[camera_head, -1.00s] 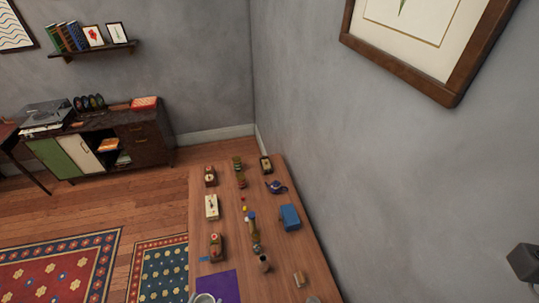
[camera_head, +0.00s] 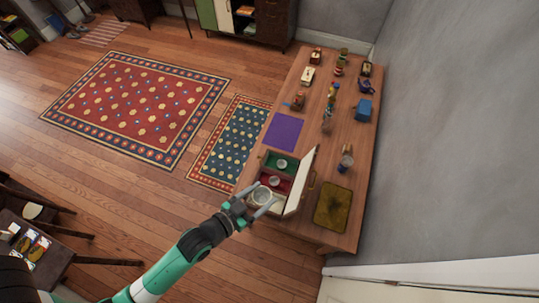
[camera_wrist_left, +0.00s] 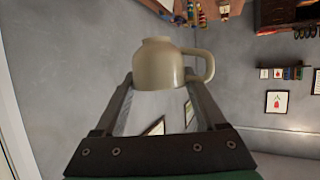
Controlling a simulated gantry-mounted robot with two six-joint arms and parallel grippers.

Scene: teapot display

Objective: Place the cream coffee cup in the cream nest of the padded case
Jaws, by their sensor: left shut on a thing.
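My left gripper (camera_head: 258,208) is shut on the cream coffee cup (camera_head: 262,195). In the left wrist view the cup (camera_wrist_left: 158,65) sits between the two fingertips, its handle pointing right. In the head view the cup is over the near end of the open padded case, whose pale raised lid (camera_head: 300,182) stands on its right side. The green nest (camera_head: 270,158) and the red nest (camera_head: 285,186) each hold a small pale item. The cream nest is largely hidden by the cup and gripper, and I cannot tell whether the cup touches it. My right gripper is out of view.
A purple mat (camera_head: 284,132) lies beyond the case. A dark gold square (camera_head: 333,207) lies right of the lid, with a small cup (camera_head: 345,162) behind it. A blue box (camera_head: 363,110) and several small objects stand farther back. The wall bounds the table's right side.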

